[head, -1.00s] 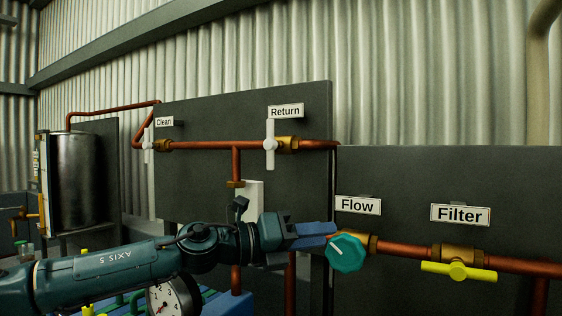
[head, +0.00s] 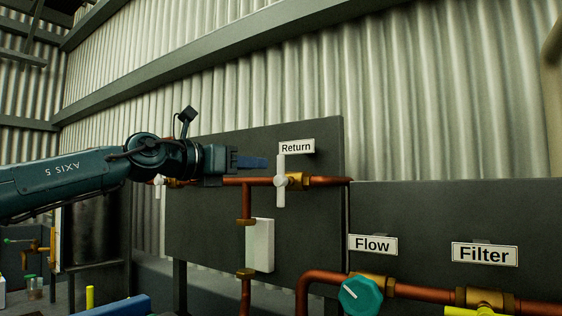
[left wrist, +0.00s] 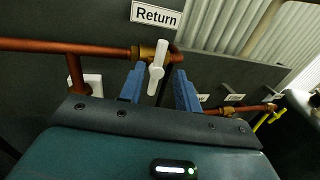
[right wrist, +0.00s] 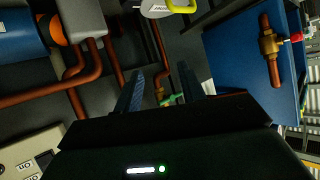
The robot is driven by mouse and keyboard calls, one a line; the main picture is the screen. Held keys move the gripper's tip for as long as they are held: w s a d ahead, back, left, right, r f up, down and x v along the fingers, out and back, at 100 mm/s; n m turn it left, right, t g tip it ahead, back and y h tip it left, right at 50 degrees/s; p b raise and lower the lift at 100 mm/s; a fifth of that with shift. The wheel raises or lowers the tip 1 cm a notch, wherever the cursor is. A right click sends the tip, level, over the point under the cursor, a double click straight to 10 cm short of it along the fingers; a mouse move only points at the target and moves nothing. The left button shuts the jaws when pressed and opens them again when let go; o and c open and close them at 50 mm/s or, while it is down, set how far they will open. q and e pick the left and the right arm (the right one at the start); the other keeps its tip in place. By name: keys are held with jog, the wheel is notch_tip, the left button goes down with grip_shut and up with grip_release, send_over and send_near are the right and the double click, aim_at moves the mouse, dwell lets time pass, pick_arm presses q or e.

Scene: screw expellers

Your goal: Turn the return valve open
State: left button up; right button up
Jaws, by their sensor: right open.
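The return valve's white handle (head: 281,190) stands upright across the horizontal copper pipe (head: 328,181), below the "Return" label (head: 297,147). The handle (left wrist: 156,68) and its brass body (left wrist: 146,52) also show in the left wrist view. My left gripper (head: 266,163) is just left of the handle in the head view. In the left wrist view the left gripper (left wrist: 158,80) has its blue fingers apart, with the handle seen between them; I cannot tell whether they touch it. My right gripper (right wrist: 163,82) is open and empty, and is out of the head view.
The teal "Flow" knob (head: 361,294) and yellow "Filter" handle (head: 477,311) are lower right. A white handle (head: 158,187) sits beneath my left arm. A white box (head: 260,245) is below the return pipe. The right wrist view shows copper pipes (right wrist: 95,65) and a blue panel (right wrist: 237,60).

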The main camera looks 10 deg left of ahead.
aim_at(278, 166)
pick_arm(q)
jog(key=p+x, duration=0.2)
jog(key=x, duration=0.6)
jog(key=shift+w+d, duration=0.15)
jog(key=shift+d, duration=0.05)
grip_shut()
